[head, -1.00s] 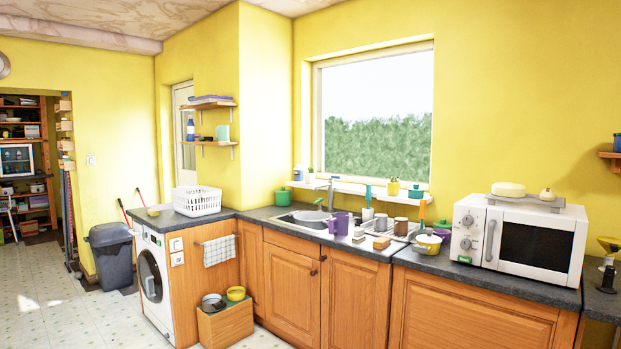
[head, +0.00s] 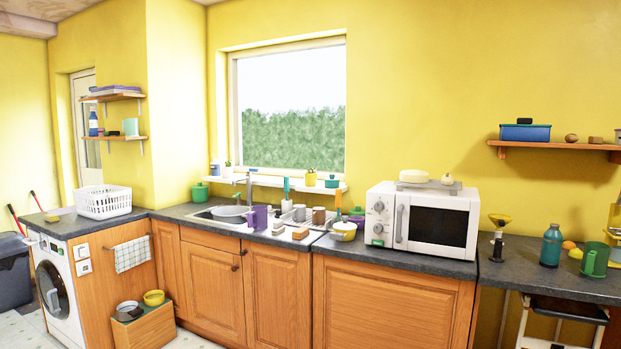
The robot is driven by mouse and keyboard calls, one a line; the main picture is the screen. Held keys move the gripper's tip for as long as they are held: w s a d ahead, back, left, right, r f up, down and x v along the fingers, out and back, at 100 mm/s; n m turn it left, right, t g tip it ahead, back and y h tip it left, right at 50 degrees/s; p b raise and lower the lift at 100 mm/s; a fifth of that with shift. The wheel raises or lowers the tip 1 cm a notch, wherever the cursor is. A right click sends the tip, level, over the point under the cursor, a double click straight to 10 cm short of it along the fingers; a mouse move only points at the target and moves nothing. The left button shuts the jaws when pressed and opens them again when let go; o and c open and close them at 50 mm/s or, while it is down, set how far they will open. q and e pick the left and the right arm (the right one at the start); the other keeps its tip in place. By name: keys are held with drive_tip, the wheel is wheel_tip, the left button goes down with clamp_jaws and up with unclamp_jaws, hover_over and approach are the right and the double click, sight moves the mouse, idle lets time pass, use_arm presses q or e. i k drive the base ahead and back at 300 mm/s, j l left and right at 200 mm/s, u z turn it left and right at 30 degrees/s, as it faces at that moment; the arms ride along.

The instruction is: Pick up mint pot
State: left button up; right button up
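A pale mint-coloured container (head: 130,127) stands on the lower wall shelf left of the window; I cannot tell whether it is the mint pot. A small green pot (head: 332,181) sits at the right end of the windowsill. Neither of my grippers is in the head view.
A green mug (head: 595,260) and teal bottle (head: 551,245) stand at the right. Bare counter lies before the microwave.

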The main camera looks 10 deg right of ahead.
sight(309, 177)
drive_tip(key=i+j+u, duration=0.2)
drive_tip(key=i+u, duration=0.15)
drive_tip(key=i, duration=0.25)
drive_tip(key=i+j+u, duration=0.1)
drive_tip(key=i+u, duration=0.15)
drive_tip(key=i, duration=1.85)
